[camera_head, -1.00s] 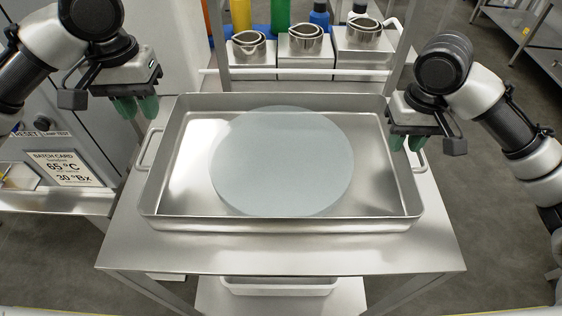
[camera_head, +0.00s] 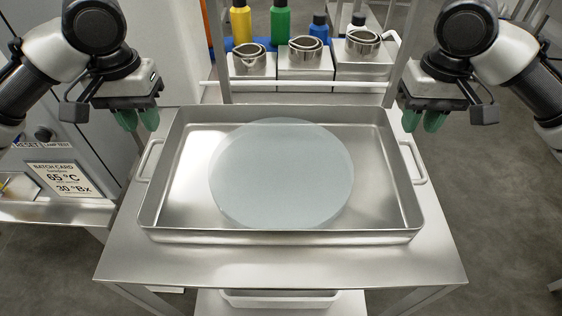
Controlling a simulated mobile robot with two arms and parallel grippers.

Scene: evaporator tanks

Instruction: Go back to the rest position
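My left gripper (camera_head: 138,120) hangs above the left end of the steel tray, with its green fingertips pointing down. The fingertips stand a little apart with nothing between them. My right gripper (camera_head: 423,121) hangs above the right end of the tray in the same pose, also empty with its green fingertips apart. Both are clear of the tray handles. The shallow tray (camera_head: 290,237) sits level on a steel cart top (camera_head: 290,264). A pale blue-grey round patch (camera_head: 282,172) covers the middle of its floor.
Behind the tray, steel boxes carry small metal cups (camera_head: 306,47). Behind them stand a yellow bottle (camera_head: 240,24), a green bottle (camera_head: 280,22) and blue bottles. A batch card (camera_head: 66,178) shows at left on a panel. Open floor (camera_head: 500,200) lies at right.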

